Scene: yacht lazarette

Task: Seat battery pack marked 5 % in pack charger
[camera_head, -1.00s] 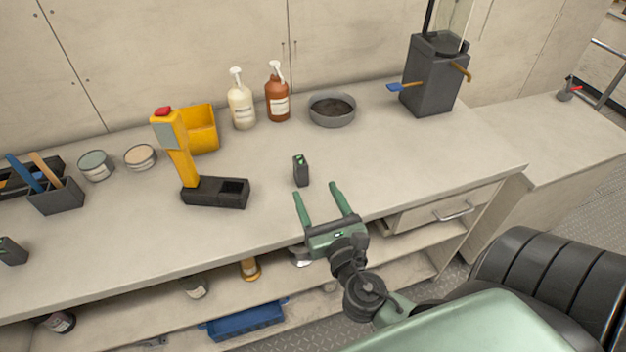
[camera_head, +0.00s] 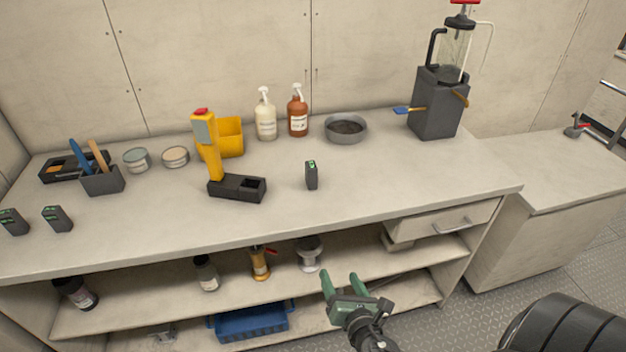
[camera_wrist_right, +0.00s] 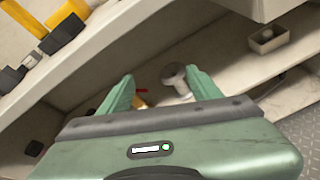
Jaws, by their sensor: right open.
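Three small dark battery packs with green lights stand on the counter: one alone in the middle (camera_head: 311,176), and two at the left front, the nearer-to-middle one (camera_head: 57,219) and the far-left one (camera_head: 13,222). Their percent marks are too small to read. A black base (camera_head: 240,189) with an open recess at its right end carries an upright yellow handle; I cannot tell if it is the pack charger. A flat black unit with orange (camera_head: 62,168) lies at the back left. My right gripper (camera_head: 343,281) is open, in front of the shelves below counter height. My left gripper is out of view.
On the counter stand a tool holder (camera_head: 103,182), two tins, a yellow bin (camera_head: 230,138), two pump bottles, a grey bowl (camera_head: 346,130) and a dark machine (camera_head: 437,105). The shelves below hold bottles and a blue crate (camera_head: 250,322). The counter's front right is clear.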

